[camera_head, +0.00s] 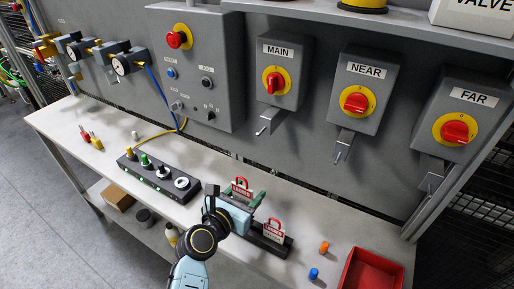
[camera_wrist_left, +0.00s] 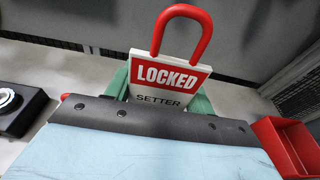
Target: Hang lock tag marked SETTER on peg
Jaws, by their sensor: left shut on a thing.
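The lock tag marked SETTER (camera_wrist_left: 168,78) is a white plate with a red LOCKED band and a red shackle, upright in the left wrist view. My left gripper (camera_head: 245,194) is shut on it, with green fingers on both sides of the plate. The same tag shows small in the head view (camera_head: 241,188), over the bench. Metal brackets with small pegs stick out below the MAIN box (camera_head: 270,121), the NEAR box (camera_head: 342,147) and the FAR box (camera_head: 432,180); all look empty. My right gripper is out of view.
A second red-and-white lock tag (camera_head: 273,232) stands in a black holder (camera_head: 262,243) by my gripper. A black block with knobs (camera_head: 160,177) lies left. Orange (camera_head: 324,248) and blue (camera_head: 313,274) pieces and a red bin (camera_head: 372,272) are right. A shelf (camera_head: 300,10) overhangs the boxes.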

